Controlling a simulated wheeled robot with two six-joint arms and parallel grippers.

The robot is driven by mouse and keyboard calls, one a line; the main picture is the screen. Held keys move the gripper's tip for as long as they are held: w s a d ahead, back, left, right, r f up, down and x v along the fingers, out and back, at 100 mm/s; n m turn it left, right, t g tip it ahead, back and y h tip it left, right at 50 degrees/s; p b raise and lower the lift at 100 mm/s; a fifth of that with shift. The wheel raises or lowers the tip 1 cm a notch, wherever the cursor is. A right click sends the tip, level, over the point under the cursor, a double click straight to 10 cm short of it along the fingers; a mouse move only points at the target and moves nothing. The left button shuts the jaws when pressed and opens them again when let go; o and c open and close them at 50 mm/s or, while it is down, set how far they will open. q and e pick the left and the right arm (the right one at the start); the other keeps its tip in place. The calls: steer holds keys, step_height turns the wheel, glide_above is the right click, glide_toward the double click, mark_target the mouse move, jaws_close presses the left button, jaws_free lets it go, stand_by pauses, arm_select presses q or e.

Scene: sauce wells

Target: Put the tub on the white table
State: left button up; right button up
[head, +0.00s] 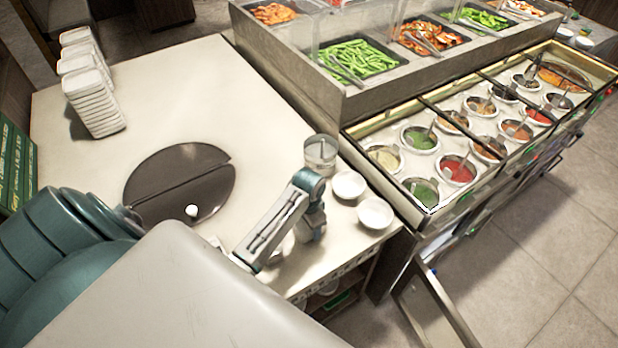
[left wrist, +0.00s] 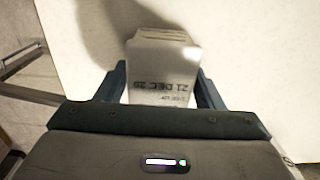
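The tub (left wrist: 162,75) is a pale container with a white face bearing dark "21 DEC 20" print. It sits between the two dark fingers of my left gripper (left wrist: 162,88) in the left wrist view, with a finger close against each side. In the head view my left gripper (head: 298,234) is low over the front right part of the white table (head: 110,200). My arm hides most of the tub there. I cannot tell whether its underside touches the table. My right gripper is not in view.
A clear round container (head: 320,155) and two white bowls (head: 349,185) (head: 375,213) stand near the table's right edge. A dark round disc (head: 182,180) lies mid-table; stacked white containers (head: 92,90) stand behind. A sauce counter (head: 425,210) adjoins on the right.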

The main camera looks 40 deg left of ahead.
arm_select(q)
steer(key=shift+o, duration=1.1)
steer(key=shift+r+b, duration=0.3)
steer(key=shift+r, duration=0.25)
step_height(320, 180, up, 9)
steer(key=b, duration=0.3)
steer(key=shift+f, duration=0.1)
step_height(320, 180, up, 2)
steer(key=p, duration=0.2)
steer(key=shift+r+p, duration=0.2)
steer(key=shift+p, duration=0.2)
steer(key=shift+a, duration=0.1)
